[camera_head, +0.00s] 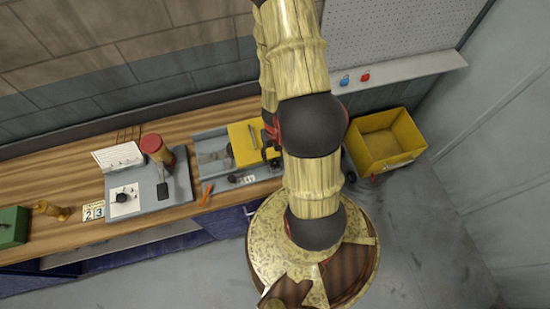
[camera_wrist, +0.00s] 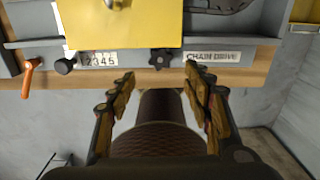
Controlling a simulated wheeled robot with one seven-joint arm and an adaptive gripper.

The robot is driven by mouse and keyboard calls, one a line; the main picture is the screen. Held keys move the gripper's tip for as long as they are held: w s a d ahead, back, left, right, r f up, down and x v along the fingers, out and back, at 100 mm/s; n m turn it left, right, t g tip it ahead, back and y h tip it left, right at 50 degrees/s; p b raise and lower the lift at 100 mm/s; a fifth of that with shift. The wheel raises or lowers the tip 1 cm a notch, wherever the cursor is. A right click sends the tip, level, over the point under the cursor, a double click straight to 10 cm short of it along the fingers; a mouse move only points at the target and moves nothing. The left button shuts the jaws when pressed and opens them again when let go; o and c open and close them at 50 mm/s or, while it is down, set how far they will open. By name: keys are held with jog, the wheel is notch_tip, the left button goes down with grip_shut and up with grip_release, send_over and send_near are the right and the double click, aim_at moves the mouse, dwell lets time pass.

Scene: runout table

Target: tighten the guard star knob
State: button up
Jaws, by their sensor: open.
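The black star knob (camera_wrist: 159,59) sits on the front face of the grey machine, just below the yellow guard (camera_wrist: 120,28), in the wrist view. My gripper (camera_wrist: 161,78) is open and empty, with its two fingers to the left and right of the knob's line. The fingertips look slightly short of the knob, and I see no contact. In the head view the yellow guard (camera_head: 243,145) shows on the bench left of my arm. I cannot make out the star knob there, and my arm hides part of that area.
A "CHAIN DRIVE" label (camera_wrist: 212,57) is right of the knob. A yellow bin (camera_head: 407,165) is on the floor.

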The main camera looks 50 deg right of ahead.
aim_at(275, 164)
notch_tip(275, 164, down, 8)
jog(key=b, duration=0.5)
jog(key=shift+r, duration=0.25)
jog(key=shift+c, duration=1.3)
jog(key=c, duration=0.8)
jog(key=shift+c, duration=0.4)
